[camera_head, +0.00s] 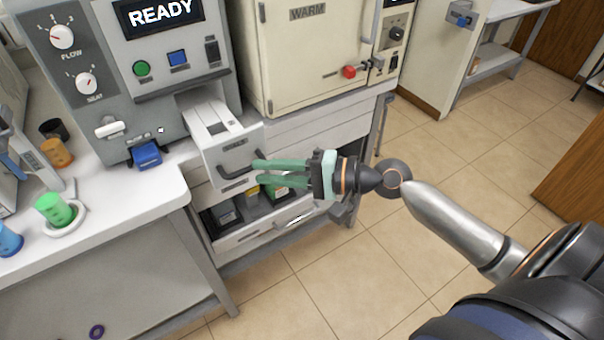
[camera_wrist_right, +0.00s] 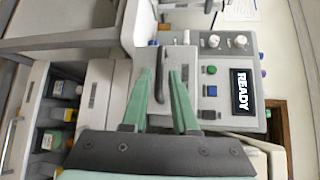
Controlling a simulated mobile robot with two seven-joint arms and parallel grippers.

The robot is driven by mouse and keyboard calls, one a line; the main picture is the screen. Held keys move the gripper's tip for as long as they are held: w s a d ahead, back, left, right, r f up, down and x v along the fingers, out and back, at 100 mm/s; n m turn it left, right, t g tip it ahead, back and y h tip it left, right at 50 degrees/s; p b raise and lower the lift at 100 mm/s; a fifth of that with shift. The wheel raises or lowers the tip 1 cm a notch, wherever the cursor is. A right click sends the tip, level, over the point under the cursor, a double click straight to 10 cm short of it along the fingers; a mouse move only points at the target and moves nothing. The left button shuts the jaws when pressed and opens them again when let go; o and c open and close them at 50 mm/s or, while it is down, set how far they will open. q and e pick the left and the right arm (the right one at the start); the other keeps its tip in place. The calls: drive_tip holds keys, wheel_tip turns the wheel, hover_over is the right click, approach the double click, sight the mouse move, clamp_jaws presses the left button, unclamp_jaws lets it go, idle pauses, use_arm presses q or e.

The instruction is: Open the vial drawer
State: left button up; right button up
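A pale grey drawer (camera_head: 213,155) sticks out of the front of the grey machine, with a dark bar handle (camera_head: 240,170) on its face. Its label is too small to read. My right gripper (camera_head: 257,172) reaches in from the right, its green fingers parted at the handle's right end. In the right wrist view the dark handle (camera_wrist_right: 158,75) lies in the gap between the two spread fingertips (camera_wrist_right: 160,74); I see no firm grip on it. My left gripper is not in view.
Below, an open lower drawer (camera_head: 235,240) holds several bottles. A cream WARM oven (camera_head: 310,50) stands right of the machine (camera_head: 100,100). A white counter (camera_head: 110,215) at left carries a green beaker (camera_head: 54,209).

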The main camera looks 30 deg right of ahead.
drive_tip(key=b+v, duration=0.1)
drive_tip(key=v, duration=0.6)
drive_tip(key=shift+s+d, duration=0.2)
drive_tip(key=shift+f, duration=0.1)
drive_tip(key=s+f+n+h+p, duration=0.2)
drive_tip(key=s+f+n+h, duration=0.15)
drive_tip(key=f, duration=0.75)
drive_tip(key=s+f+n+h+p, duration=0.1)
drive_tip(key=s+f+n+h, duration=0.3)
drive_tip(key=f, duration=0.7)
drive_tip(key=s+a+f+n+g+h+p, duration=0.1)
drive_tip(key=s+a+f+n+h, duration=0.1)
drive_tip(key=a+f+n, duration=0.3)
drive_tip(key=shift+s+a+p, duration=0.3)
drive_tip(key=shift+s+a, duration=0.1)
drive_tip(key=shift+s, duration=0.25)
